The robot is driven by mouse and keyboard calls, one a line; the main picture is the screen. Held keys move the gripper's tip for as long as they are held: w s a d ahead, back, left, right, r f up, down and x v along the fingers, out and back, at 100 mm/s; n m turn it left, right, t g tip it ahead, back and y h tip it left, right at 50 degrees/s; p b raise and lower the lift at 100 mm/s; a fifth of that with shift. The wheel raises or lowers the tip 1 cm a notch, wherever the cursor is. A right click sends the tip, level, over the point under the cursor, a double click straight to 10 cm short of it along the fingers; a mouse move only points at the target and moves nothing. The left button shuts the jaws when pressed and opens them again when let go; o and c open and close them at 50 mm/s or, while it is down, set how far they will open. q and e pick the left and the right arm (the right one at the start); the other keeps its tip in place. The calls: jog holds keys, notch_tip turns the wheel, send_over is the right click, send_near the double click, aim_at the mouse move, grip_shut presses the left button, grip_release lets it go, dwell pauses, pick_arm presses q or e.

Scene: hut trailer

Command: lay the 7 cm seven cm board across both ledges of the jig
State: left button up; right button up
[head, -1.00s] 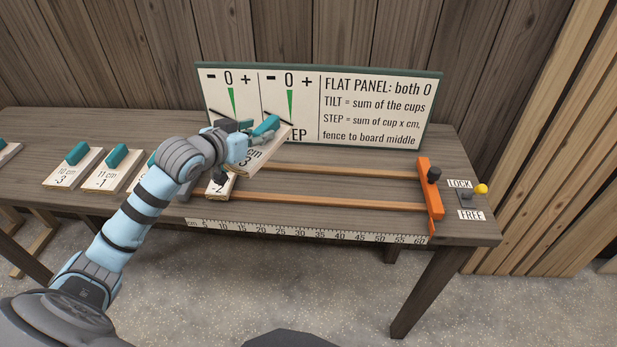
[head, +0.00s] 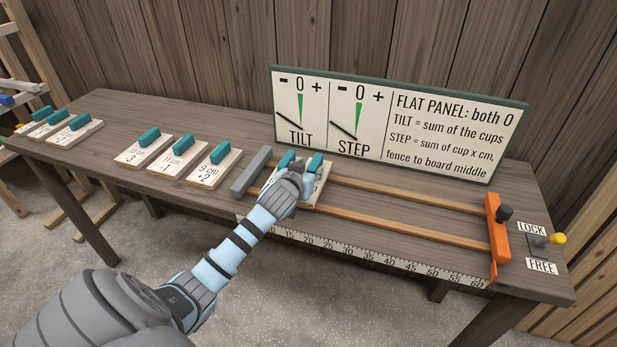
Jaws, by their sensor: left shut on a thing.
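The jig has two orange-brown ledges, the far ledge (head: 410,197) and the near ledge (head: 400,231), with a grey fence (head: 251,171) at their left end. My left gripper (head: 301,172) is shut on a pale board (head: 318,193) with a teal handle, low over the ledges. Its label is mostly covered by my gripper, so I cannot read its size, nor tell whether it rests on both ledges. Another teal handle (head: 286,159) stands between it and the fence; its board is mostly hidden by my gripper. My right gripper is not in view.
Boards marked 10 cm (head: 143,152), 11 cm (head: 178,159) and 9 cm (head: 213,168) lie left of the fence. An orange end stop (head: 497,235) and a yellow-knobbed lever (head: 556,239) are at the right. The dial panel (head: 440,130) stands behind. The ledges' right part is clear.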

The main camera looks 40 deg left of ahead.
pick_arm(q)
jog(key=shift+f, duration=0.55)
jog(key=o, duration=1)
jog(key=shift+c, duration=0.2)
jog(key=p+v, duration=0.2)
jog(key=v, duration=1)
jog(key=shift+p, duration=0.3)
